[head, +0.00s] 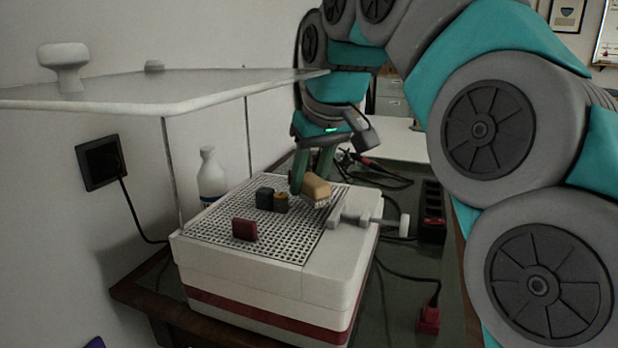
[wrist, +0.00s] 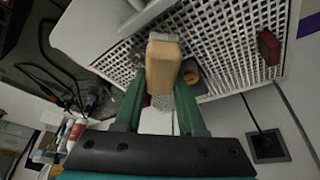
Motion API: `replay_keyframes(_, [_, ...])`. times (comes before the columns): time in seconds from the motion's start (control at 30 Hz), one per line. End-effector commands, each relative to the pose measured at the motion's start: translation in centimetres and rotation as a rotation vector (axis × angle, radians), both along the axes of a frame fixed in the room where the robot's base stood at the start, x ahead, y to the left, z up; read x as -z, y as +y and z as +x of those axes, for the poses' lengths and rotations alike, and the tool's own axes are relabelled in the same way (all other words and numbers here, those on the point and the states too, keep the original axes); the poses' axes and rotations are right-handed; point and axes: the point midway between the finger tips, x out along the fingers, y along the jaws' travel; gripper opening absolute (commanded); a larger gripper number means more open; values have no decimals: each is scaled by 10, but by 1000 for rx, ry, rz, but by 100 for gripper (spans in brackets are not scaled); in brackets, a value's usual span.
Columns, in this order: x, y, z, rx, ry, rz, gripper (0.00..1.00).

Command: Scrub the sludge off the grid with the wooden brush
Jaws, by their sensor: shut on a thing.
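My gripper (head: 313,174) is shut on the wooden brush (head: 316,187), a tan block with pale bristles below it. The brush is over the right part of the perforated white grid (head: 200,228) on top of a white box. I cannot tell whether the bristles touch the grid. In the wrist view the wooden brush (wrist: 162,65) sits between the green fingers (wrist: 160,105). A dark block (head: 264,198) and a smaller dark block with an orange-brown top (head: 281,203) stand beside the brush. A dark red block (head: 244,230) stands nearer the front. I cannot make out the sludge for certain.
A clear raised lid (head: 160,88) with a white knob hangs over the left. A white bottle (head: 211,178) stands behind the box. A grey clamp-like part (head: 358,212) is at the box's right edge. Cables and a black power strip (head: 433,212) lie to the right.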

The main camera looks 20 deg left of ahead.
Motion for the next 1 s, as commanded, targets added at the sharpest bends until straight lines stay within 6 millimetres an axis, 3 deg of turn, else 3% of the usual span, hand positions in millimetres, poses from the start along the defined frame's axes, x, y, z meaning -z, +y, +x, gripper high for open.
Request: replay_keyframes(1.0, [18, 0, 0, 0, 0, 0, 0])
